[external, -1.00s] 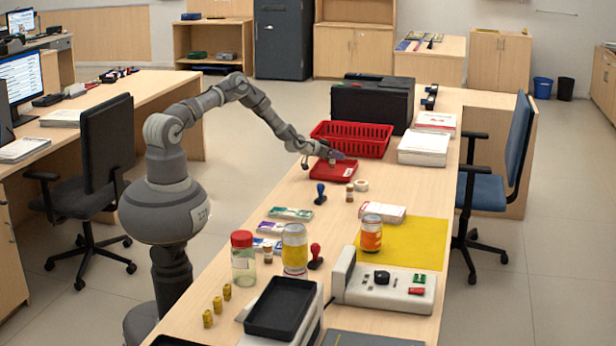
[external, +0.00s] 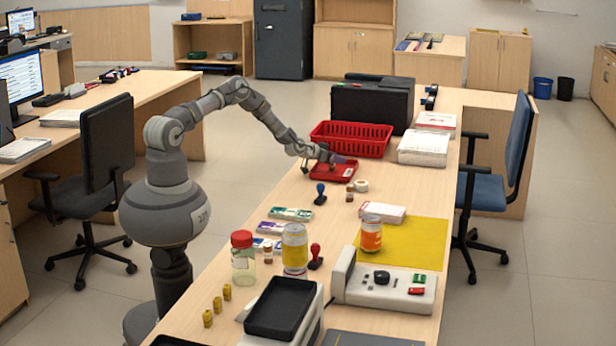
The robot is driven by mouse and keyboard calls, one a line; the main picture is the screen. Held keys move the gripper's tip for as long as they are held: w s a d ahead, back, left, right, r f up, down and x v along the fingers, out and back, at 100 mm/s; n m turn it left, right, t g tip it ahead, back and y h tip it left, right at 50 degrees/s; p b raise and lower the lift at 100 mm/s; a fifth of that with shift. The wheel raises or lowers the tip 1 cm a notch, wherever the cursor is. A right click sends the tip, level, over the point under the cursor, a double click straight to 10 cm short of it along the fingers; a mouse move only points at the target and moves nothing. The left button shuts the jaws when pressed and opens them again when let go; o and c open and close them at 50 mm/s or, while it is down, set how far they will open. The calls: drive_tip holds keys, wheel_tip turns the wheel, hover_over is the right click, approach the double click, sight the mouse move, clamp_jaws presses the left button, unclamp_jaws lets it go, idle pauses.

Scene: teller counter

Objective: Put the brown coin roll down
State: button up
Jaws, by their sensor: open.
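My gripper (external: 323,162) is open, low over the small red tray (external: 346,176), at the tray's far left part. A brown coin roll (external: 332,168) is at the tray, between or just beside the fingers and partly hidden by them. It looks upright, but it is too small to tell exactly how it touches the tray or the fingers. Another brown roll (external: 350,193) stands on the counter just in front of the tray. A further brown roll (external: 268,253) stands near the glass jar.
A red basket (external: 352,139) stands behind the tray, with a black case (external: 373,107) beyond it. Stacked white paper (external: 422,149) lies to the right.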

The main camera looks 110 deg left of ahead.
drive_tip(key=shift+r, duration=0.2)
drive_tip(key=p+v, duration=0.4)
drive_tip(key=v, duration=0.8)
drive_tip(key=shift+f, duration=0.2)
